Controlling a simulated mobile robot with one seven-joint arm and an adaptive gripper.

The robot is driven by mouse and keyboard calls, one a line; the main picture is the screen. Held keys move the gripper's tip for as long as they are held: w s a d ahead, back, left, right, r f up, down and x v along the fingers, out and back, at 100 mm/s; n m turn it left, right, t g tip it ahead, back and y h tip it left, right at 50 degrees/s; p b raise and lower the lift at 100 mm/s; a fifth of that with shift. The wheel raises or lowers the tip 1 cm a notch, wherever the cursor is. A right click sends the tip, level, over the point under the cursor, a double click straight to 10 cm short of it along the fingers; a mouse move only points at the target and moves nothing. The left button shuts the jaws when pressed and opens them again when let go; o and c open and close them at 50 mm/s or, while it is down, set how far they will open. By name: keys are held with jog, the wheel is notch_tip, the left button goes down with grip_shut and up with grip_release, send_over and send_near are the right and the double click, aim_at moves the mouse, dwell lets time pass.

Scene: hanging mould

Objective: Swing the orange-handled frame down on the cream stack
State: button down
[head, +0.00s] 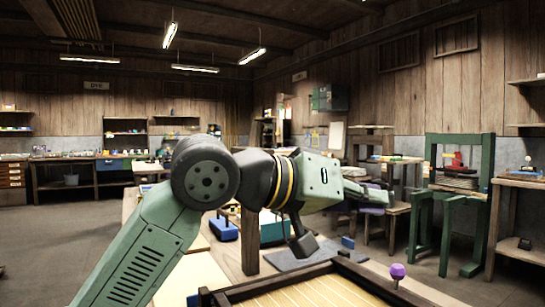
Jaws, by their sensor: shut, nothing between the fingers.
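A dark wooden frame (367,276) with a cream, lined surface (300,293) inside it fills the bottom edge of the head view; its lower part is cut off. A purple knob (397,271) stands near its right side. I see no orange handle, and I cannot pick out a separate cream stack with certainty. My gripper (385,196) is at the end of my green arm, above and behind the frame, pointing right. Its fingers are shut and empty, apart from the frame.
Behind the frame lie a dark grey mat (292,256) and a blue block (223,229). A green press-like stand (430,190) with stacked sheets (456,182) stands at the right, beside a wooden bench (522,181). Open floor (60,240) lies at the left.

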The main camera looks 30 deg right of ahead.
jog(key=s+f+m+b, duration=0.1)
jog(key=s+f+b, duration=0.2)
jog(key=f, duration=0.3)
jog(key=s+f+m+b, duration=0.1)
jog(key=s+f+b, duration=0.2)
jog(key=f+b, duration=0.3)
jog(key=s+f+m+t+b, duration=0.1)
jog(key=s+f+b, duration=0.2)
jog(key=f, duration=0.5)
jog(key=shift+d+m+b, duration=0.2)
jog(key=shift+m+b, duration=0.2)
jog(key=shift+b, duration=0.25)
